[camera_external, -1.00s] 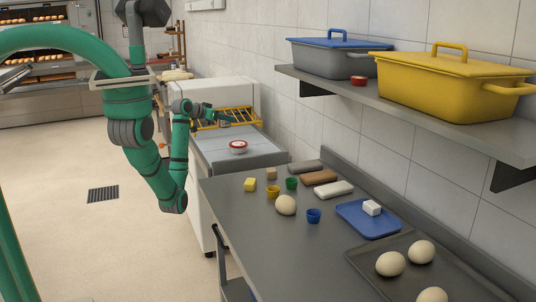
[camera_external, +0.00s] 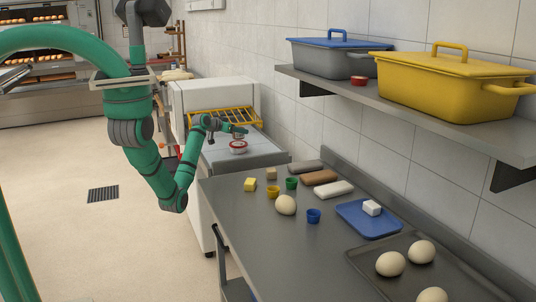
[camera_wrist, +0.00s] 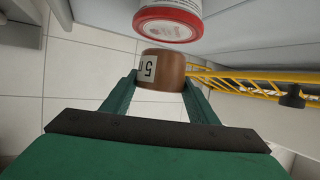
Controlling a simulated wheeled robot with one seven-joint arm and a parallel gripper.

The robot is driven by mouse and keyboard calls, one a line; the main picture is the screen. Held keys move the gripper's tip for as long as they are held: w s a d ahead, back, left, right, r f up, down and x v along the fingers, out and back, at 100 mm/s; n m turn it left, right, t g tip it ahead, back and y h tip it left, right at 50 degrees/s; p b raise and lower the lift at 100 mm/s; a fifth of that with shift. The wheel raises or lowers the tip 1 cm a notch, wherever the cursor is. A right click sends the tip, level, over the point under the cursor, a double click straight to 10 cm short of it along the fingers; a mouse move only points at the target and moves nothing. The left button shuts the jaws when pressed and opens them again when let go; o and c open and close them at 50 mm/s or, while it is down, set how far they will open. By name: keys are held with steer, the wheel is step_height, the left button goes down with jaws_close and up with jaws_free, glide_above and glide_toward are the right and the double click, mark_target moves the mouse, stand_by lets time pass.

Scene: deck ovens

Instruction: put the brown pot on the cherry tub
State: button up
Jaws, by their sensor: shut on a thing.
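The brown pot (camera_wrist: 162,73) has a white label with a 5. My gripper (camera_wrist: 161,84) is shut on it, one finger on each side. The cherry tub (camera_external: 238,148) is a small white tub with a red band, standing on a grey top beyond the work table. In the wrist view the cherry tub (camera_wrist: 169,22) shows just past the pot. In the outside view my gripper (camera_external: 238,131) is right above the tub. The pot is too small there to make out clearly. I cannot tell whether pot and tub touch.
A yellow rack (camera_external: 233,116) lies behind the tub, and a white wall panel stands beside it. The work table (camera_external: 262,240) holds dough balls, small cups, blocks and a blue tray (camera_external: 368,222). A shelf (camera_external: 420,112) with lidded bins overhangs on the right.

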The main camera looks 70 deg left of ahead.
steer(key=shift+f, duration=1.25)
steer(key=shift+f, duration=0.1)
steer(key=o, duration=1.2)
steer(key=shift+s, duration=0.1)
steer(key=v, duration=1.2)
steer(key=shift+a, duration=0.1)
